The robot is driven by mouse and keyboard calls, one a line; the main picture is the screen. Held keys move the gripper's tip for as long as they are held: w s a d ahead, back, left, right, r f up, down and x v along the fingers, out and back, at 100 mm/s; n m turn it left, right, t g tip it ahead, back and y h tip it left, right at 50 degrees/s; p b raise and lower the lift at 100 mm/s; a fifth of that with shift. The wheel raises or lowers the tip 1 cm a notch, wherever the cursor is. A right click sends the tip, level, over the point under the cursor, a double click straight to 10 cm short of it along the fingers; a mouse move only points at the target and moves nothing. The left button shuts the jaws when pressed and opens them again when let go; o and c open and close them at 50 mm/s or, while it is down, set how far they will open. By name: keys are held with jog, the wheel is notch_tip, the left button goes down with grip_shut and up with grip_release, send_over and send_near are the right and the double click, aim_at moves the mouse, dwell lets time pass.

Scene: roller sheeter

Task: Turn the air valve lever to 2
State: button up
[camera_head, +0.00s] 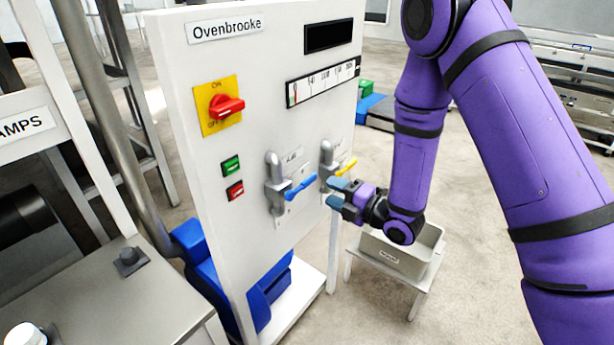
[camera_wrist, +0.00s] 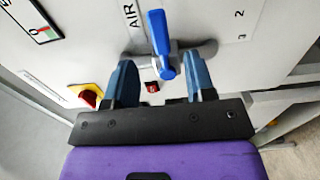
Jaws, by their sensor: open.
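The air valve has a blue lever (camera_head: 300,187) on a grey pipe body on the white panel (camera_head: 250,130). In the wrist view the blue lever (camera_wrist: 160,42) points toward the top of the picture, beside the AIR label (camera_wrist: 132,14). A printed 2 (camera_wrist: 240,14) shows on the plate to its right, with another, less clear mark below it. My gripper (camera_head: 337,192) is open in front of the panel, right of the blue lever in the head view. In the wrist view, its two blue fingers (camera_wrist: 160,68) stand either side of the lever's lower end, with no clear contact.
A second valve with a yellow lever (camera_head: 346,167) sits close behind my gripper. A red rotary switch (camera_head: 226,107) and green (camera_head: 231,166) and red (camera_head: 235,190) buttons are on the panel's left. A grey bin (camera_head: 408,256) on a small stand is below my gripper.

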aim_at(311, 182)
jog(key=x, duration=1)
grip_shut()
